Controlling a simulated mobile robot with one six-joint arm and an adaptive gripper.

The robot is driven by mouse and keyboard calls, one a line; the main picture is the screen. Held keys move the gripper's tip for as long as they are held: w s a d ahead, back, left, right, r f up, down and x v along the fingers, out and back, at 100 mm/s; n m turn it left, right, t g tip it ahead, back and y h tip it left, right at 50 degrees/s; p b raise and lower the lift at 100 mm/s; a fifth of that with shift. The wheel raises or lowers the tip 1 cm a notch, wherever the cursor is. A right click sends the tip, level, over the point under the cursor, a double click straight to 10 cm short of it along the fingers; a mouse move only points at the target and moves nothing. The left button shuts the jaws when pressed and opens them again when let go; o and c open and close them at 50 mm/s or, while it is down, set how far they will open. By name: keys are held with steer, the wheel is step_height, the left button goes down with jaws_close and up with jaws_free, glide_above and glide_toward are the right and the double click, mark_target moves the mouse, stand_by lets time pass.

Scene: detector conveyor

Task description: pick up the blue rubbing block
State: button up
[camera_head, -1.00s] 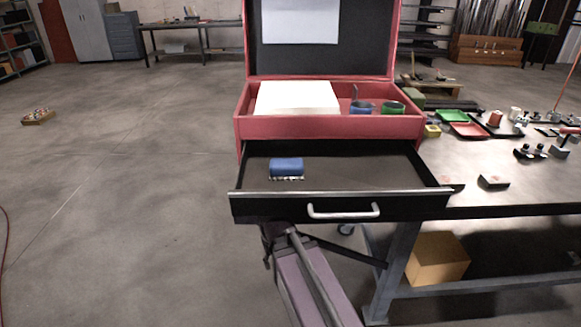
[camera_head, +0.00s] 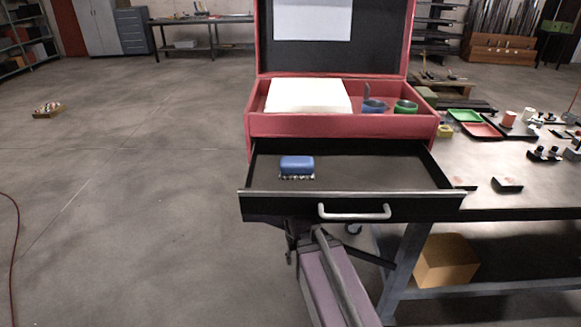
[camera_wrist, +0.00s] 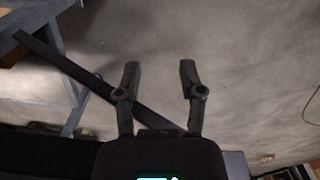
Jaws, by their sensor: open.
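The blue rubbing block (camera_head: 297,165) lies in the left part of the open black drawer (camera_head: 352,207) in the head view. Its top is blue and a pale, speckled strip shows along its lower edge. The drawer is under a red box with a raised lid. My gripper (camera_wrist: 159,70) shows in the wrist view with its two fingers apart and nothing between them. Behind the fingers are bare floor and a dark bar. The block is not in the wrist view, and my gripper is not clearly seen in the head view.
The red box (camera_head: 340,126) holds a white block (camera_head: 308,96), a blue ring (camera_head: 373,107) and a green ring (camera_head: 405,106). The workbench (camera_head: 520,195) on the right carries trays and small parts. A yellow box (camera_head: 446,261) stands on its lower shelf. The floor at left is mostly clear.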

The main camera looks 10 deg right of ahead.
stand_by(0.4)
steer(key=w+a+r+n+y+p, duration=0.1)
steer(key=w+a+n+y, duration=0.1)
steer(key=a, duration=0.8)
steer(key=w+a+r+n+y, duration=0.1)
steer(key=a+r+n+y, duration=0.1)
steer(key=a, duration=0.9)
steer(key=w+a+r+n+y+p, duration=0.1)
steer(key=w+a+y, duration=0.1)
steer(key=a, duration=0.8)
steer(key=a+r+n+h+p, duration=0.2)
steer(key=r+n+p, duration=0.4)
steer(key=r+p, duration=1.3)
steer(key=a+r+n+h+p, duration=0.3)
steer(key=r+n+p, duration=0.3)
steer(key=r+p, duration=1.3)
steer(key=shift+w+h+p, duration=0.25)
steer(key=shift+h+p, duration=0.25)
steer(key=shift+p, duration=0.45)
steer(key=shift+f, duration=0.1)
